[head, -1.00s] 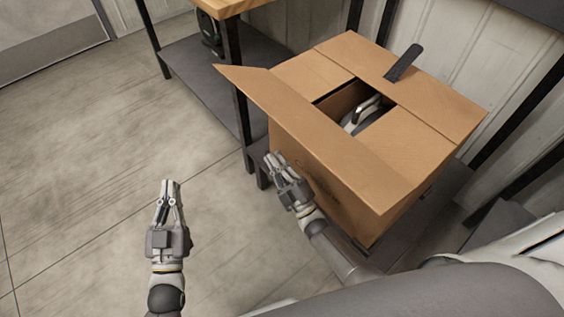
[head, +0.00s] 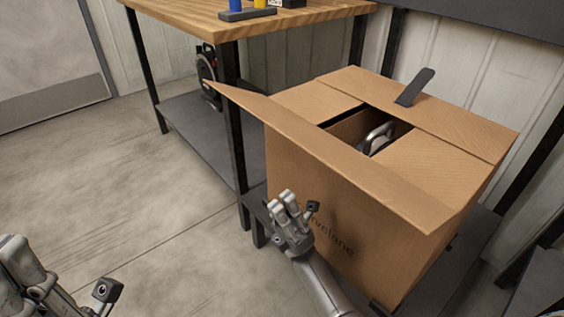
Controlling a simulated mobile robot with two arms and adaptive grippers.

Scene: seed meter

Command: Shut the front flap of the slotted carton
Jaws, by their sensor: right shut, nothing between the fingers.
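The brown slotted carton (head: 350,215) stands on a low dark shelf at the right. Its front flap (head: 330,150) is open and sticks out over the front wall toward me. The back flap (head: 440,108) and the side flaps lie folded in, with a gap between them. My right gripper (head: 284,200) is shut and empty, in front of the carton's front wall and below the front flap. I cannot tell whether it touches the wall. My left gripper (head: 22,265) is at the lower left, well away from the carton and partly cut off by the frame edge.
A grey metallic thing (head: 376,138) shows inside the carton. A dark flat piece (head: 415,87) stands up at the back flap. A wood-topped bench (head: 190,15) with dark legs is behind and left of the carton. The floor at left is clear.

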